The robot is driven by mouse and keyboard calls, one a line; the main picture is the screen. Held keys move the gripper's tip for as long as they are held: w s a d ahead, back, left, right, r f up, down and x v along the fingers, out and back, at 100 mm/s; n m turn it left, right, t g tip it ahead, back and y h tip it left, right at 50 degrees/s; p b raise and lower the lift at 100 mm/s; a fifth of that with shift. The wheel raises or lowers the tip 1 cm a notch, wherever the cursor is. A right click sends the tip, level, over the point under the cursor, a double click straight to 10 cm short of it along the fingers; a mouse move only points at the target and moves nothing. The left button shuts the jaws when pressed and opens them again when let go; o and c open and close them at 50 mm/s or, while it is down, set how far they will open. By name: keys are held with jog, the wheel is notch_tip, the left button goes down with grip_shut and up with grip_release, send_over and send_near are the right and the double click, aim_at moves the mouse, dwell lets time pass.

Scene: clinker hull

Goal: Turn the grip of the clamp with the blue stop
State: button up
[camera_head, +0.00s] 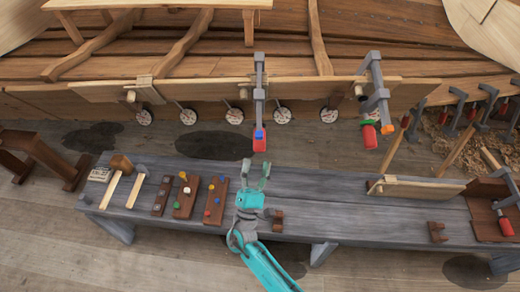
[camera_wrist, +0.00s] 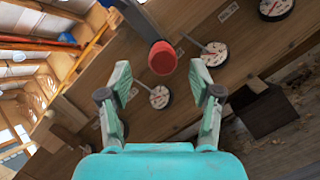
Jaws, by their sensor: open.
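The clamp with the blue stop (camera_head: 260,97) hangs upright on the hull's plank edge, left of centre-right in the head view. Its blue stop (camera_head: 260,135) sits just above its red grip (camera_head: 259,145). In the wrist view the red grip (camera_wrist: 162,58) shows end-on, beyond and between the fingertips, with the grey clamp bar (camera_wrist: 140,20) behind it. My gripper (camera_head: 257,174) is open and empty, just below the red grip and apart from it. Its two fingers also show in the wrist view (camera_wrist: 162,75). The blue stop is hidden in the wrist view.
Round dial gauges (camera_head: 188,116) line the hull plank. More clamps stand at far right.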

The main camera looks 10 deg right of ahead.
aim_at(258, 152)
jog(key=shift+v, duration=1.45)
jog(key=shift+r, duration=0.1)
notch_tip(258, 152, up, 4)
jog(key=s+a+m+g+y, duration=0.15)
jog(key=m+g+y, duration=0.35)
jog(key=m, duration=1.7)
jog(key=shift+g+h, duration=0.5)
jog(key=shift+h, duration=0.1)
jog(key=x, duration=1)
jog(key=shift+d, duration=0.3)
jog(key=shift+c, duration=0.2)
jog(key=c, duration=1.1)
